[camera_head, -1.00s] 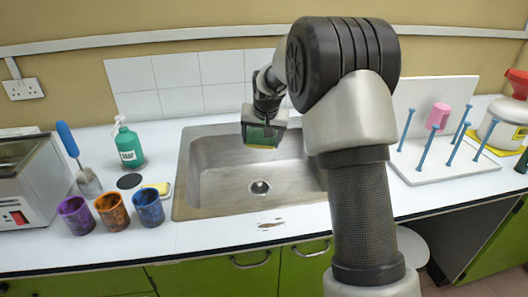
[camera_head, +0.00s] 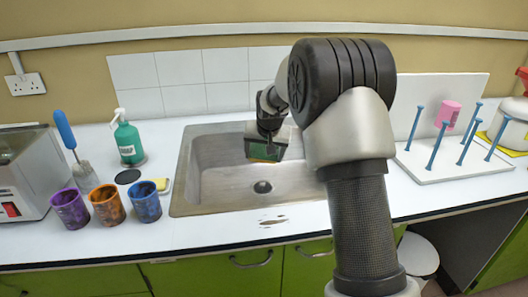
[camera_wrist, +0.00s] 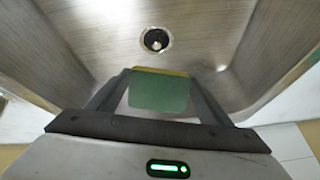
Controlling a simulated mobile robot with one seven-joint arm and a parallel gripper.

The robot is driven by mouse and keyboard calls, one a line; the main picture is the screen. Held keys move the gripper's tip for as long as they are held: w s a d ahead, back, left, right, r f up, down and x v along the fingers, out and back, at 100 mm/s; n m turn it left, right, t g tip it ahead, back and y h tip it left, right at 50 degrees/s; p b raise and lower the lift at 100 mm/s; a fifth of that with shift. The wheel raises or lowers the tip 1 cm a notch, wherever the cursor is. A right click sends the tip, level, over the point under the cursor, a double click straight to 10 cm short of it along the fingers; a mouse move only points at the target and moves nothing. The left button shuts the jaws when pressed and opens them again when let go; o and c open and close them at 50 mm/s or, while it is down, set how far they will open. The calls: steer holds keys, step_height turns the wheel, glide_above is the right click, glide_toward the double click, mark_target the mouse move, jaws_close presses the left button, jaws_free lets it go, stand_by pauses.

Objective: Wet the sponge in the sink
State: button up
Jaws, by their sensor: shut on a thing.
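The sponge (camera_head: 264,151), green with a yellow layer, is held in my gripper (camera_head: 265,155) over the sink (camera_head: 212,201). In the wrist view the sponge (camera_wrist: 158,93) sits between the two fingers of my gripper (camera_wrist: 157,88), its green face toward the camera and its yellow edge toward the drain. The steel sink basin shows a round drain (camera_head: 262,187), which also appears in the wrist view beyond the sponge (camera_wrist: 156,39). No water shows in the basin. My arm hides the right part of the sink, and no tap is visible.
Purple (camera_head: 69,209), orange (camera_head: 107,206) and blue (camera_head: 146,202) cups stand left of the sink. Behind them are a green bottle (camera_head: 128,142) and a small yellow block (camera_head: 161,184). A white peg rack (camera_head: 455,166) stands at the right.

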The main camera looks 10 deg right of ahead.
step_height(320, 180, down, 11)
steer(key=b, duration=0.6)
steer(key=shift+r, duration=0.2)
steer(key=shift+f, duration=1.35)
steer(key=shift+r, duration=0.1)
step_height(320, 180, up, 19)
steer(key=p, duration=1.2)
glide_above(264, 156)
stand_by(1.9)
steer(key=shift+s+r+p, duration=0.1)
steer(key=shift+r+p, duration=1.2)
steer(key=shift+r, duration=0.55)
